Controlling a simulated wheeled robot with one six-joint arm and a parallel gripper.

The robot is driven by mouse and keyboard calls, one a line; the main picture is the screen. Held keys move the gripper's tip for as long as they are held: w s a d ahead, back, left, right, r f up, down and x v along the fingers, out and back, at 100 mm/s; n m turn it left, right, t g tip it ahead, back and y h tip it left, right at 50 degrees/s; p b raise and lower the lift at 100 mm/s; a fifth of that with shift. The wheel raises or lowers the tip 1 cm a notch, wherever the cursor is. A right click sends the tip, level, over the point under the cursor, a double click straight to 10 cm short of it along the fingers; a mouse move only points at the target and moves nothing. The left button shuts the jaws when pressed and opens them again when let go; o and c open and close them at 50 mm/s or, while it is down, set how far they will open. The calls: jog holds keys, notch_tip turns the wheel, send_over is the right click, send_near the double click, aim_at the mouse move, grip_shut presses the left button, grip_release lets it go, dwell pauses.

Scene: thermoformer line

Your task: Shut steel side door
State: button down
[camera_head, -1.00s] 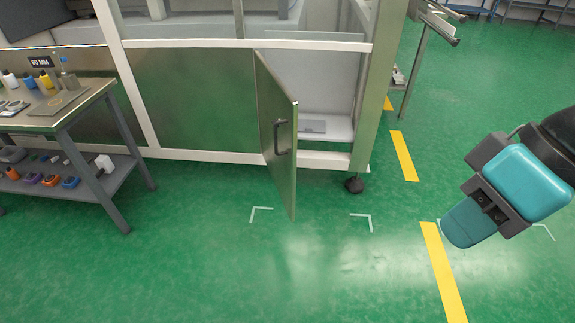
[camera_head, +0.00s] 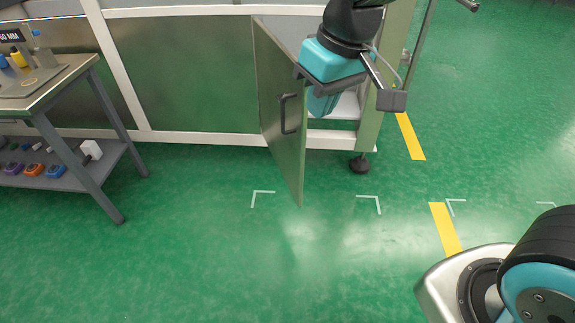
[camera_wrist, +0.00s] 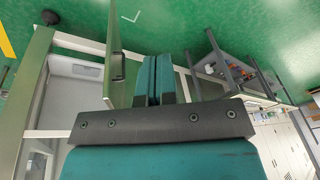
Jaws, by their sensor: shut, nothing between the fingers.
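The steel side door (camera_head: 276,115) stands ajar on the machine's lower front, swung out towards me. It has a dark bar handle (camera_head: 289,114) on its face. My gripper (camera_head: 322,104), with teal fingers, hangs by the door's upper free edge, over the right part of the opening in the head view. In the wrist view, my gripper's fingers (camera_wrist: 160,55) are together and empty, pointing down beside the door (camera_wrist: 115,45). The handle (camera_wrist: 118,66) shows there too. I cannot tell whether they touch the door.
The cabinet opening shows as a pale interior (camera_wrist: 72,80) in the wrist view. A workbench (camera_head: 60,85) with small items stands at the left. A machine foot (camera_head: 359,164) is right of the door. Green floor in front is clear, with white corner marks and yellow strips.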

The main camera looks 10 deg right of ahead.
jog(key=w+a+f+m+t+h+b, duration=0.3)
jog(key=w+f+b, duration=0.7)
jog(key=w+f, duration=0.9)
jog(key=m+h+b, duration=0.2)
jog(key=h+b, duration=0.2)
jog(key=b, duration=0.4)
send_near(299, 158)
jog(key=shift+t, duration=0.3)
jog(key=shift+x, duration=2.85)
jog(key=shift+s+a+f, duration=0.1)
jog(key=shift+s+f, duration=0.05)
jog(key=shift+f, duration=0.05)
